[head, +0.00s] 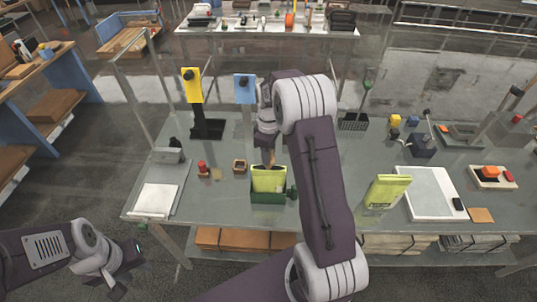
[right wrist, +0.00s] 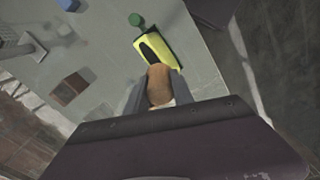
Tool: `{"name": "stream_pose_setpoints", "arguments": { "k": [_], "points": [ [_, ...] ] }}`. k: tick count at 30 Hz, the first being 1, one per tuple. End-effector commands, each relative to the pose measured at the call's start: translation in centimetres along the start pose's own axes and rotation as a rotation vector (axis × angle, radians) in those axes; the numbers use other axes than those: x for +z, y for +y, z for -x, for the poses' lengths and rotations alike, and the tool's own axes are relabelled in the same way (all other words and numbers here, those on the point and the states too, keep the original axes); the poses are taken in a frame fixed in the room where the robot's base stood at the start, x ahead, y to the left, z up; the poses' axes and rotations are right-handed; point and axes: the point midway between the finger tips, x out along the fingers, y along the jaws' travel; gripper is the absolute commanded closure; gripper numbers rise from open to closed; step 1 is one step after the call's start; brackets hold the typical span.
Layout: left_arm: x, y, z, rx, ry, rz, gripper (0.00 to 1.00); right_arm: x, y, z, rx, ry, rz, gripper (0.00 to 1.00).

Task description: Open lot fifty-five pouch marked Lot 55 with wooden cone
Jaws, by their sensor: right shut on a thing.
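A yellow-green pouch (head: 268,180) stands upright in a dark green holder (head: 267,197) near the front middle of the table. My right gripper (head: 267,147) is above it, shut on a wooden cone (right wrist: 160,84) that points down at the pouch. In the right wrist view the pouch (right wrist: 169,51) shows a dark area at its top, just beyond the cone; I cannot tell whether the two touch. A second yellow-green pouch (head: 387,191) stands to the right on the table. No lot marking is readable. My left gripper (head: 126,265) hangs off the table's front left; its jaw state is unclear.
Left of the holder are a small wooden box (head: 240,166), a red-topped item (head: 202,167) and a white board (head: 155,198). Yellow (head: 192,85) and blue (head: 244,88) panels stand behind. A white tray (head: 432,193) lies at right. The table between holder and second pouch is partly hidden by my right arm.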

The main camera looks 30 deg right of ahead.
Motion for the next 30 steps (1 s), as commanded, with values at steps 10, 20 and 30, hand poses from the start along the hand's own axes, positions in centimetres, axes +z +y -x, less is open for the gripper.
{"name": "stream_pose_setpoints", "arguments": {
  "k": [10, 20, 30],
  "points": [
    [-0.3, 0.1, 3.1, 0.000, 0.000, 0.000, 0.64, 0.0, 0.0, 3.3, -0.001, -0.001, 0.000, 1.00],
    [-0.6, 0.1, 5.6, 0.000, 0.000, 0.000, 0.64, 0.0, 0.0, 6.2, -0.001, -0.001, 0.000, 1.00],
    [-0.6, 0.1, 5.4, 0.000, 0.000, 0.000, 0.64, 0.0, 0.0, 6.0, 0.000, 0.000, 0.000, 1.00]
  ]
}}
